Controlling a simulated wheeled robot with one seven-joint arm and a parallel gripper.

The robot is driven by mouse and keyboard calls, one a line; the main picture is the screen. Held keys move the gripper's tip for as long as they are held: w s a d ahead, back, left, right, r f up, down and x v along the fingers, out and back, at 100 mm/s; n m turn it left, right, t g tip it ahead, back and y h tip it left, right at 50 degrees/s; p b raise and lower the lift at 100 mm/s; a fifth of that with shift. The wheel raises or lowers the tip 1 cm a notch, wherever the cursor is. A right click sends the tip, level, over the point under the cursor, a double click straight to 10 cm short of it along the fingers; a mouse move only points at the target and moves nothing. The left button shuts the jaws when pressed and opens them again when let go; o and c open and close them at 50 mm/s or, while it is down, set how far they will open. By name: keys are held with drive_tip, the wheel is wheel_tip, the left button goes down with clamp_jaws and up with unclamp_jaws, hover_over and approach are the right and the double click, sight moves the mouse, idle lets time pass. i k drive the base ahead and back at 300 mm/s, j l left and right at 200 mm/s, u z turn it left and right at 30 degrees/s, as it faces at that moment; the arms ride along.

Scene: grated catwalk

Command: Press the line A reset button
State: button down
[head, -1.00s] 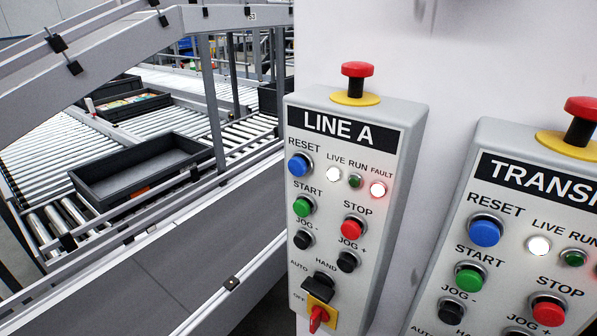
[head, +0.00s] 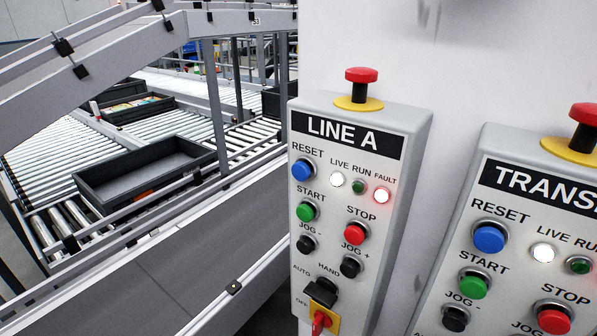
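The line A control box (head: 322,230) is a grey panel on a pale wall, right of centre in the head view. Its blue reset button (head: 302,169) is at the upper left of the panel, under the word RESET. The LIVE lamp (head: 337,180) glows white, the RUN lamp (head: 359,186) looks dark green and unlit, and the FAULT lamp (head: 382,195) glows whitish with a red rim. A red emergency stop (head: 361,76) on a yellow collar tops the box. My gripper is not in view.
A second box (head: 455,225), labelled TRANS and cut off at the right edge, has its own blue reset button (head: 488,238). A conveyor with rails (head: 190,215) and black trays (head: 145,172) fills the left. The wall between the boxes is bare.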

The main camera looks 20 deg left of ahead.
sight(301, 170)
drive_tip(key=u, duration=1.65)
drive_tip(key=k+l, duration=0.4)
drive_tip(key=l, duration=0.2)
